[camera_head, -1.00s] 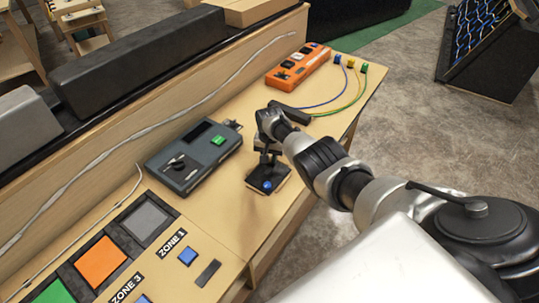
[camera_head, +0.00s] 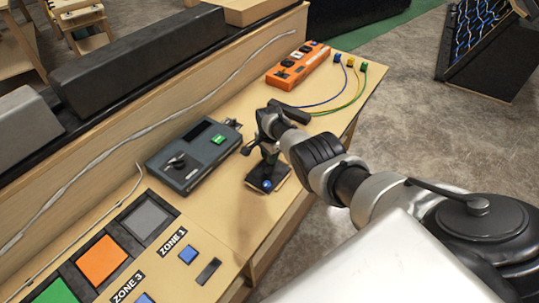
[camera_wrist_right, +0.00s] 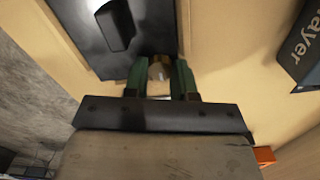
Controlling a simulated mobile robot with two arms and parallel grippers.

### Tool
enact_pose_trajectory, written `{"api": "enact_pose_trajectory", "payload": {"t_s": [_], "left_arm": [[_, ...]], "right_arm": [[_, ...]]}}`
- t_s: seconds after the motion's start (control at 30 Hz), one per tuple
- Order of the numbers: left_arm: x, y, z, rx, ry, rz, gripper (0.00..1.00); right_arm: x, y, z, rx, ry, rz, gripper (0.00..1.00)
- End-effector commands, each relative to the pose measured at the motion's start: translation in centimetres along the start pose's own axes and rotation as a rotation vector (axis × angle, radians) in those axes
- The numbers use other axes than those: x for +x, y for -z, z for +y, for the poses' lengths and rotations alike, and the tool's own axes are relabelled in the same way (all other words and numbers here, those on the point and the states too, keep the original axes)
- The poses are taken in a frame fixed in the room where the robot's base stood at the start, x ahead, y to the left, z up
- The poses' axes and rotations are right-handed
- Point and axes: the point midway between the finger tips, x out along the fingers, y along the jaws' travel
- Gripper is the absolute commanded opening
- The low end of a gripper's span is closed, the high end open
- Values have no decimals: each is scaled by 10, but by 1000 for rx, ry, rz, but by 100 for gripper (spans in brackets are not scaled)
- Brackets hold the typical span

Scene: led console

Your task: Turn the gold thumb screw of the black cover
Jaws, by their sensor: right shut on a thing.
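The black cover (camera_head: 281,182) lies on the wooden bench near its front edge, with a blue round part (camera_head: 267,185) at its near end. In the right wrist view the cover (camera_wrist_right: 88,52) shows as a dark plate with a raised black handle (camera_wrist_right: 116,25). The gold thumb screw (camera_wrist_right: 159,73) sits at the edge of the cover, between the green fingers of my right gripper (camera_wrist_right: 160,77). My right gripper is shut on the screw. In the head view the gripper (camera_head: 266,160) points down over the cover, and the screw is hidden. My left gripper is not in view.
A dark grey console (camera_head: 194,155) with a green button stands left of the cover. Behind are an orange power strip (camera_head: 298,64) and coloured plugs with wires. Zone tiles (camera_head: 100,258) lie at the front left.

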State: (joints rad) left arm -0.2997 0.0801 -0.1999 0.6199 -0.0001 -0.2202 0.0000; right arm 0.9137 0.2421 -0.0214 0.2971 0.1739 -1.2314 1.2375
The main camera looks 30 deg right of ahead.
Motion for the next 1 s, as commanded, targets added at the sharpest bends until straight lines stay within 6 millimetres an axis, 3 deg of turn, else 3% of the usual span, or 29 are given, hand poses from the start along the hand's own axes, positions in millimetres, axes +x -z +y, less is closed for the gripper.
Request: {"api": "enact_pose_trajectory", "payload": {"t_s": [0.03, 0.43, 0.47, 0.53, 0.83, 1.0], "left_arm": [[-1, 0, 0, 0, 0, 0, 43], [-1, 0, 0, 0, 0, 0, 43], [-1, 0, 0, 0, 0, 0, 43], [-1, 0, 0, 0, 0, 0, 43], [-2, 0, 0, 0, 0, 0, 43], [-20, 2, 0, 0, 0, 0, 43]], "right_arm": [[-8, 2, -6, 5, 17, 5, 2], [-8, 2, -6, 11, 18, 5, 2], [-8, 2, -6, 10, 18, 5, 27], [-7, 2, -6, 10, 17, 5, 38], [-6, 1, -3, 10, 8, 2, 38], [-26, 1, -2, 9, 9, 2, 38]]}}
